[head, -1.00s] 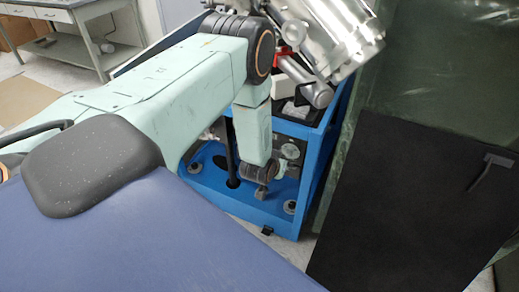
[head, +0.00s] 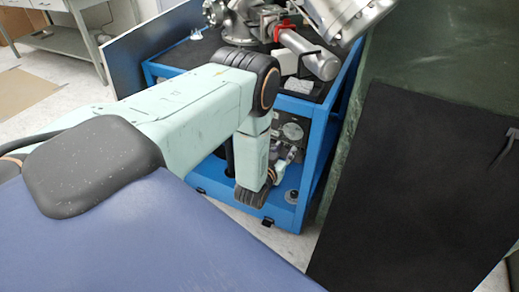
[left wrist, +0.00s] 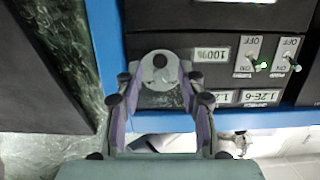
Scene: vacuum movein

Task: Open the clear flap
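A dark green, glossy, see-through-looking sheet (head: 440,65) hangs at the right of the head view. It may be the clear flap, but I cannot tell for sure. A similar green marbled strip (left wrist: 98,45) shows at the left of the left wrist view. My left gripper (head: 287,158) is low in front of the blue cart, left of the sheet and apart from it. In the left wrist view its fingers (left wrist: 160,88) are spread and I see nothing held between them. My right gripper is not in view.
The blue cart (head: 318,135) carries metal vacuum parts (head: 240,20) on top. A black panel (head: 420,190) stands in front of the green sheet. A control panel with switches (left wrist: 270,55) faces the left wrist camera. A grey desk (head: 65,40) is at the back left.

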